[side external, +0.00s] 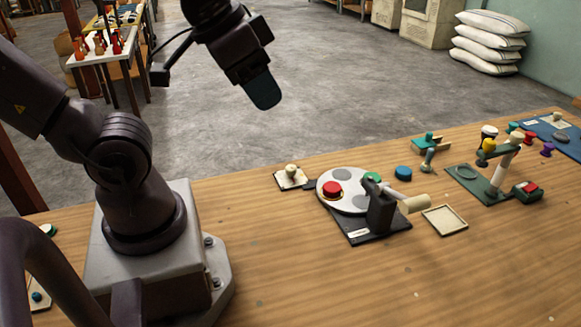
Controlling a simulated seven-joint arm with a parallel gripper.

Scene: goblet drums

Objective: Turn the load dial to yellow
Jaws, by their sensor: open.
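A white round dial plate (349,188) with grey circles sits on a black base (365,231) on the table. A red round piece (332,189) is at its left, and a green piece (373,177) is at its upper right. A lever with a cream handle (415,204) rises at the right of this base. I cannot tell which part is the load dial, and I see no yellow mark on the plate.
A small plate with a cream knob (291,171) lies left of the disc. Right are a blue disc (403,173), a shallow tray (444,220) and a green stand with a yellow-tipped arm (487,147). The front of the wooden table (350,290) is mostly clear.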

